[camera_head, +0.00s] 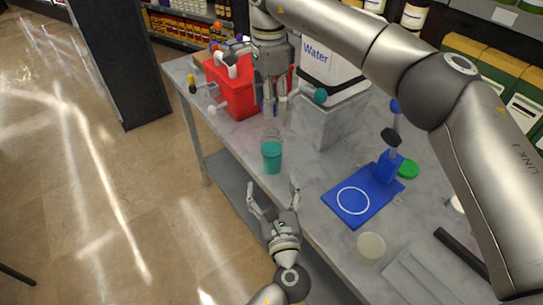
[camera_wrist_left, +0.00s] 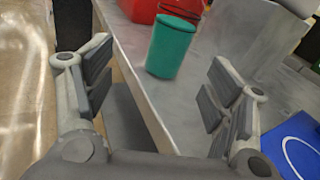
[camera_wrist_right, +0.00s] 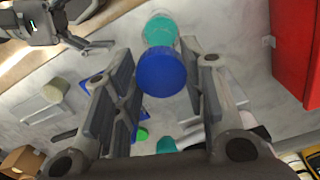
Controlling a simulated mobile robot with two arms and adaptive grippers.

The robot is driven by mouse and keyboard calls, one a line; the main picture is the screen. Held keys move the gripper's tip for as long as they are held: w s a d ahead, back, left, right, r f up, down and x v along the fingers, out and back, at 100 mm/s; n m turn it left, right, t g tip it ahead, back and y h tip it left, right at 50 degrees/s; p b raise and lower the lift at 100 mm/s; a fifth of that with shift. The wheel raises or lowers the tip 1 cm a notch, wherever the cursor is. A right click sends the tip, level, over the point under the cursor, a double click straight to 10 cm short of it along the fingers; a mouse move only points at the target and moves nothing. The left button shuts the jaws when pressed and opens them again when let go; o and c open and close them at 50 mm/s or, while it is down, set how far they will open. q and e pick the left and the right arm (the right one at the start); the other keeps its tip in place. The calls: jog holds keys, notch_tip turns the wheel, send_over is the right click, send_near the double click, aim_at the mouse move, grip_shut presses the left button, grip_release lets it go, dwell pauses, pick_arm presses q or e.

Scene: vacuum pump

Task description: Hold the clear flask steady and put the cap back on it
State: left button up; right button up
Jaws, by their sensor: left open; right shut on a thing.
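The clear flask (camera_head: 271,157) stands upright near the table's front edge, with teal contents in its lower part. In the left wrist view it (camera_wrist_left: 170,47) is beyond and between my open fingers, untouched. My left gripper (camera_head: 273,191) is open and empty at the table edge, on the near side of the flask. My right gripper (camera_head: 275,108) points down above and behind the flask. It is shut on a blue cap (camera_wrist_right: 161,68), seen between its fingers in the right wrist view. The flask's top (camera_wrist_right: 158,27) shows past the cap, apart from it.
A red container (camera_head: 232,88) stands behind left, and a Water tank (camera_head: 330,62) sits on a grey block (camera_head: 325,122). To the right are a blue stand (camera_head: 360,203), a green disc (camera_head: 408,169) and a pale cylinder (camera_head: 371,246). The table around the flask is clear.

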jog(key=shift+d, duration=0.1)
pick_arm(q)
jog(key=shift+d+r+m+h, duration=0.25)
jog(key=shift+d+m+h, duration=0.05)
jog(key=shift+d+m, duration=0.3)
jog(key=w, duration=0.4)
jog(key=w+a, duration=0.1)
jog(key=w, duration=0.7)
jog(key=shift+a, duration=0.25)
jog(key=c, duration=1.6)
jog(key=shift+o, duration=0.2)
pick_arm(e)
send_over(270, 133)
jog(key=shift+f, duration=2.45)
jog(key=shift+f, duration=0.9)
